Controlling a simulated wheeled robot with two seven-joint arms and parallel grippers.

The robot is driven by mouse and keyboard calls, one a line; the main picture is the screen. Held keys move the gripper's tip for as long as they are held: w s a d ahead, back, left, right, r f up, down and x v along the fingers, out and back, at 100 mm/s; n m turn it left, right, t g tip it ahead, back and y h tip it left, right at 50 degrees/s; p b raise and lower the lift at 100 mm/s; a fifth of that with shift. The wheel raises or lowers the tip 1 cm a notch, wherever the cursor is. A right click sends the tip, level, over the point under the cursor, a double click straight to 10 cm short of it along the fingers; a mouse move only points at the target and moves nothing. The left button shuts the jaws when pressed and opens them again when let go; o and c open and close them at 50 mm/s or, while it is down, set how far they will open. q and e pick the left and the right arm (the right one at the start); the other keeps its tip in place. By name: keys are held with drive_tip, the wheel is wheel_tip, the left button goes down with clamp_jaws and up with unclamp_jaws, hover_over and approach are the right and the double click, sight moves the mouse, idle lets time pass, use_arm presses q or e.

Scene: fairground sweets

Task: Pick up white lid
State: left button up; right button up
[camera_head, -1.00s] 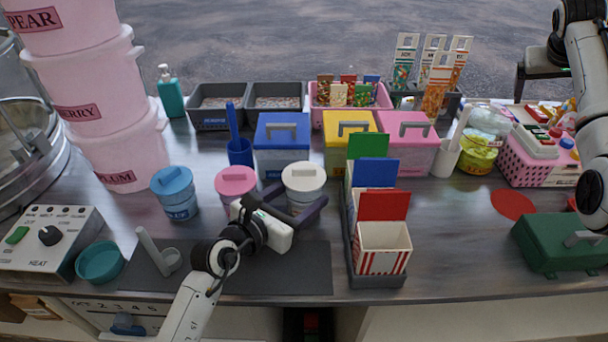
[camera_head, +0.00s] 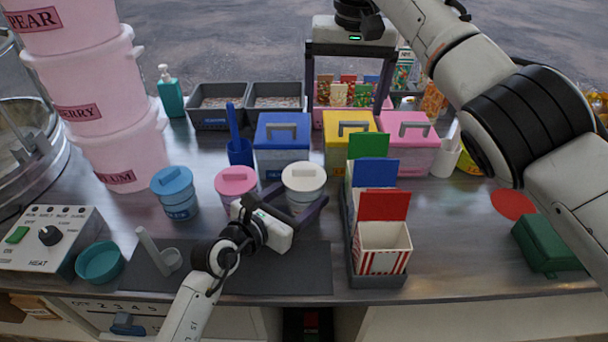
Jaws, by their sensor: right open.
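The white lid (camera_head: 304,176), round with a raised bar handle, sits on the white tub (camera_head: 303,199) in the middle of the counter. My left gripper (camera_head: 300,195) is low at the tub, one dark finger on each side of its body. I cannot tell if the fingers touch it. My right gripper (camera_head: 348,106) is open and empty, fingers pointing down. It appears high above the back of the counter, beyond the lid in the picture and in front of the pink basket.
A pink-lidded tub (camera_head: 236,188) stands close left of the white one, with a blue-lidded tub (camera_head: 174,193) farther left. Lidded boxes, including a blue one (camera_head: 283,140), stand behind. A rack with a striped carton (camera_head: 381,250) stands to the right.

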drive_tip(key=s+a+g, duration=0.2)
drive_tip(key=s+a, duration=0.3)
drive_tip(key=a, duration=0.2)
hover_over(304, 169)
drive_tip(key=f, duration=0.5)
drive_tip(key=shift+d+f, duration=0.1)
drive_tip(key=shift+d, duration=0.3)
drive_tip(key=shift+a+f, duration=0.2)
drive_tip(key=shift+f, duration=1.35)
drive_tip(key=shift+a+f, duration=0.2)
drive_tip(key=shift+f, duration=1.35)
drive_tip(key=shift+c, duration=0.2)
drive_tip(key=c, duration=1.1)
